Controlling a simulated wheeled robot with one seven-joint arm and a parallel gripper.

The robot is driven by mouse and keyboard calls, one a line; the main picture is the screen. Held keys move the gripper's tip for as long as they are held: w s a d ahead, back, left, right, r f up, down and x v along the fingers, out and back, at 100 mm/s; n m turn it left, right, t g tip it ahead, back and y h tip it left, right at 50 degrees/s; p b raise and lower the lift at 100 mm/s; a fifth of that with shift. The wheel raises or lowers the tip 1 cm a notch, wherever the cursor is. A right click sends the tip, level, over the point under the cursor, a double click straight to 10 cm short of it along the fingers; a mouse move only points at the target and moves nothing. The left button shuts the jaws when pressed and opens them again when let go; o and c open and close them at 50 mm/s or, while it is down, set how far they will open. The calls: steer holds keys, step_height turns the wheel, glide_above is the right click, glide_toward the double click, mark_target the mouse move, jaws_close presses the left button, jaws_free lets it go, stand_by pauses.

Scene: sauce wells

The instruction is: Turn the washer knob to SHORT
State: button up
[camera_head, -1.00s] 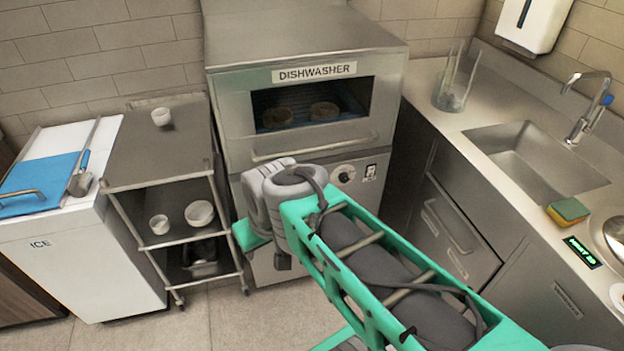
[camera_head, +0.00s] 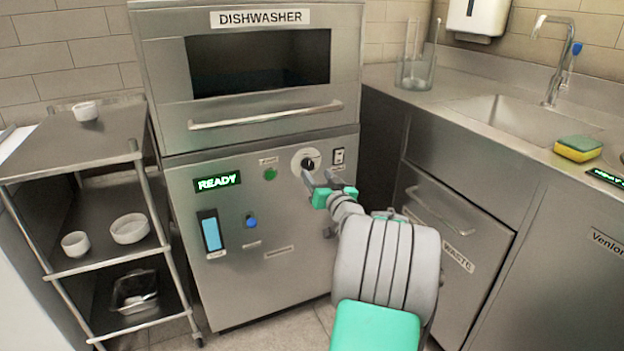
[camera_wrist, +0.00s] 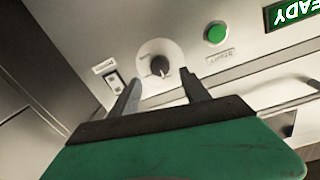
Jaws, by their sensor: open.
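The washer knob is a dark dial (camera_head: 308,163) on a pale round plate, on the upper right of the dishwasher's (camera_head: 250,150) front panel. In the wrist view the knob (camera_wrist: 160,66) shows beyond and roughly between my fingertips, with its pointer line visible. My gripper (camera_head: 326,181) is open and empty, just below and in front of the knob in the head view. In the wrist view my gripper's fingers (camera_wrist: 162,92) stand apart on either side, short of the knob as far as I can tell. The marks around the dial are too small to read.
A green button (camera_head: 270,174) and a lit READY display (camera_head: 218,183) sit left of the knob. A small switch (camera_head: 339,156) sits close on its right.

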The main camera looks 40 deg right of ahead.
mark_target(309, 166)
steer(key=x, duration=0.5)
steer(key=shift+b, duration=0.35)
steer(key=shift+c, duration=0.2)
jaws_close()
